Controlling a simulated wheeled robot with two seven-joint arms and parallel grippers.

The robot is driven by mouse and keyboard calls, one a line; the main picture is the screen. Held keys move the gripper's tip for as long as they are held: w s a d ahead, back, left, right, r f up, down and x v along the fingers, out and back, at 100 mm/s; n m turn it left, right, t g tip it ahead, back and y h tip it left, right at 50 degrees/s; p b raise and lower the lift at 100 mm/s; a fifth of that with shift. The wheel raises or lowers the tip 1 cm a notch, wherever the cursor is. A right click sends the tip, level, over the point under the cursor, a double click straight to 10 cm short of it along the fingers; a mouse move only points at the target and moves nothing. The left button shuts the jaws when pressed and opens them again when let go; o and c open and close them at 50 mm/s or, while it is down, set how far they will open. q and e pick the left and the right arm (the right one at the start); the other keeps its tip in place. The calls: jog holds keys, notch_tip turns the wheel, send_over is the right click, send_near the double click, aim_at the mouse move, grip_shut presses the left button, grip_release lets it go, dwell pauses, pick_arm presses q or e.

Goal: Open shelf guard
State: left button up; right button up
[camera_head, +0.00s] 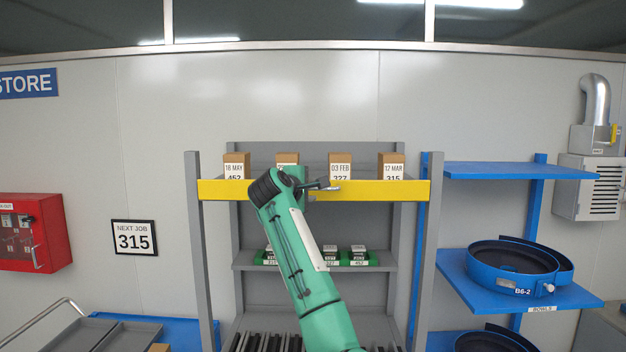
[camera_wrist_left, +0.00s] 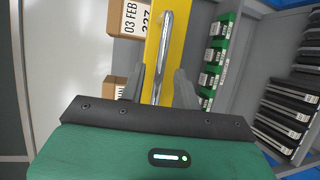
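The shelf guard is a yellow bar (camera_head: 390,191) across the front of the grey shelf's upper level. It also shows in the left wrist view (camera_wrist_left: 152,45). A silver bar handle (camera_wrist_left: 165,48) is on the guard. My left gripper (camera_head: 326,185) is at the middle of the guard, in front of the handle. In the left wrist view its two fingers (camera_wrist_left: 160,86) are apart, one on each side of the handle's near end, with gaps visible. My arm hides part of the guard and lower shelves. My right gripper is out of view.
Several labelled cartons (camera_head: 340,163) stand behind the guard. Green bins (camera_head: 358,257) sit on the shelf below. Grey uprights (camera_head: 203,250) flank the guard. Blue shelves with a blue bowl (camera_head: 510,267) are at the right. A "NEXT JOB 315" sign (camera_head: 134,237) hangs left.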

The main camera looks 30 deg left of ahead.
aim_at(313, 192)
pick_arm(q)
jog(key=shift+p+x, duration=0.35)
jog(key=shift+x, duration=0.55)
jog(key=shift+w, duration=0.35)
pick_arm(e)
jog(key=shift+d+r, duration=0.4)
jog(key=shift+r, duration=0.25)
pick_arm(q)
jog(key=shift+c, duration=0.4)
